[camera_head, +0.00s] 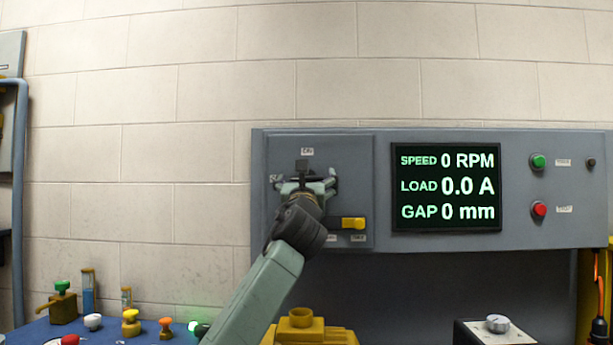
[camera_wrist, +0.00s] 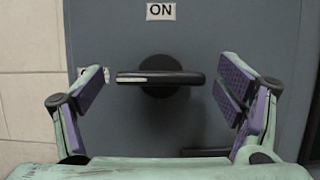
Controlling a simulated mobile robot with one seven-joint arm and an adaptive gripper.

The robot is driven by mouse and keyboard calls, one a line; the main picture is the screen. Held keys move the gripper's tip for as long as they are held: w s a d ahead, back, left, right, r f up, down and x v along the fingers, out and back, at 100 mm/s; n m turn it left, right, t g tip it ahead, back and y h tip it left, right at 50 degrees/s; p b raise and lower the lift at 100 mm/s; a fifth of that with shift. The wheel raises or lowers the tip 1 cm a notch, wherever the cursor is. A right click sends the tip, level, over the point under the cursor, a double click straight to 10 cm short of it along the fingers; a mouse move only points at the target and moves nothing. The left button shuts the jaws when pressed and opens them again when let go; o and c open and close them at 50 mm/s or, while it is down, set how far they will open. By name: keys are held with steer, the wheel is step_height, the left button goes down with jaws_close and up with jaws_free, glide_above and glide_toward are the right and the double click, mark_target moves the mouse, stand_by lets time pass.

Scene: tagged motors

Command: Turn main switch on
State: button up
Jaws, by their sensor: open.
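The main switch is a black bar handle (camera_wrist: 160,77) on a round black hub, seen in the wrist view on a grey panel. The handle lies horizontal, with a white mark on its left end. An "ON" label (camera_wrist: 161,11) sits above it.
The grey control panel (camera_head: 325,145) carries a display (camera_head: 446,187) reading 0 RPM, 0.0 A, 0 mm. A yellow lever (camera_head: 351,223) sits just below right of my gripper. Green (camera_head: 538,161) and red (camera_head: 540,209) buttons are farther right. Small items stand on a blue surface at lower left.

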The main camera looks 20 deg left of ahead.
steer(key=c, duration=1.1)
steer(key=shift+c, duration=0.2)
